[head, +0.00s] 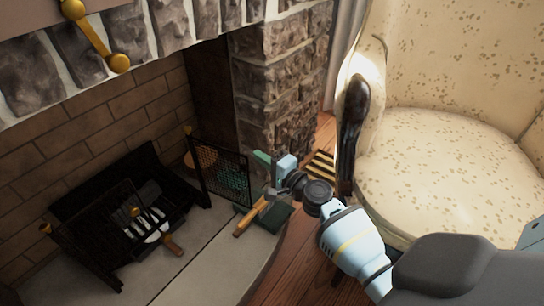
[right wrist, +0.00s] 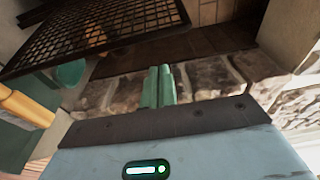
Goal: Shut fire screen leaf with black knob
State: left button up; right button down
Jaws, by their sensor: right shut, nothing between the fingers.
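The fire screen shows two dark mesh leaves in the head view. The right leaf (head: 218,168) stands swung out beside the stone pillar, with a brass-coloured ball at its upper left corner. The left leaf (head: 103,232) stands in front of the grate, with brass-coloured balls at its top corners. I cannot make out a black knob. My right gripper (head: 262,158) is shut and empty, its green fingertips just right of the right leaf. In the right wrist view the fingers (right wrist: 158,87) are together, and the mesh leaf (right wrist: 95,32) lies beyond them at upper left, apart from them.
A black grate (head: 165,205) with logs stands in the fireplace. The stone pillar (head: 278,90) and the cream armchair (head: 440,165) bound the right side. The hearth (head: 205,258) front is mostly clear.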

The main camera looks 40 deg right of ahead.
pick_arm(q)
jog(key=shift+w+r+p, duration=0.15)
jog(key=shift+r+p, duration=0.15)
jog(key=shift+r, duration=0.1)
pick_arm(e)
jog(key=a, duration=0.1)
jog(key=s+a, duration=0.1)
jog(key=a, duration=0.1)
jog(key=shift+s, duration=0.3)
pick_arm(q)
jog(key=shift+s, duration=0.3)
